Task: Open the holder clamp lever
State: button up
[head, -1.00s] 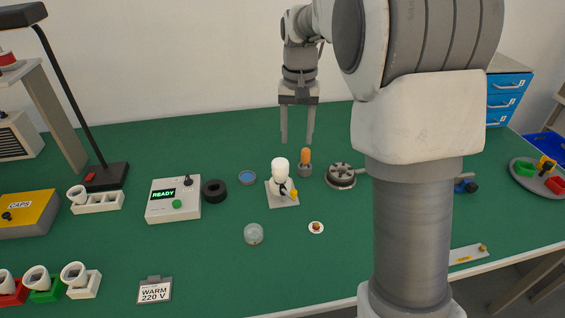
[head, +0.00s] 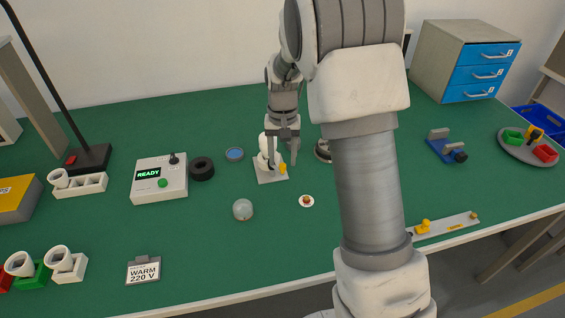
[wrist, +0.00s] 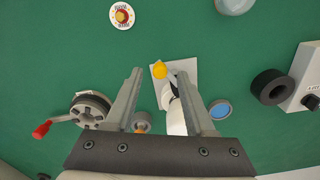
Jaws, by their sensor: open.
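The holder is a white upright body (head: 263,160) on a pale square base plate (head: 272,177), partly hidden behind my gripper in the head view. Its clamp lever ends in a yellow knob (head: 283,169). In the wrist view the yellow knob (wrist: 160,70) lies between my fingertips in the picture, with the white body (wrist: 175,117) below it, partly covered by a finger. My gripper (head: 284,158) is open and points down over the holder. The fingers (wrist: 162,75) straddle the lever in the wrist view; I see no clear contact.
A grey round device (head: 322,151) with a red-ended crank (wrist: 41,130) is close by.

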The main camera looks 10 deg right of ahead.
jog(key=shift+f, duration=0.75)
grip_shut()
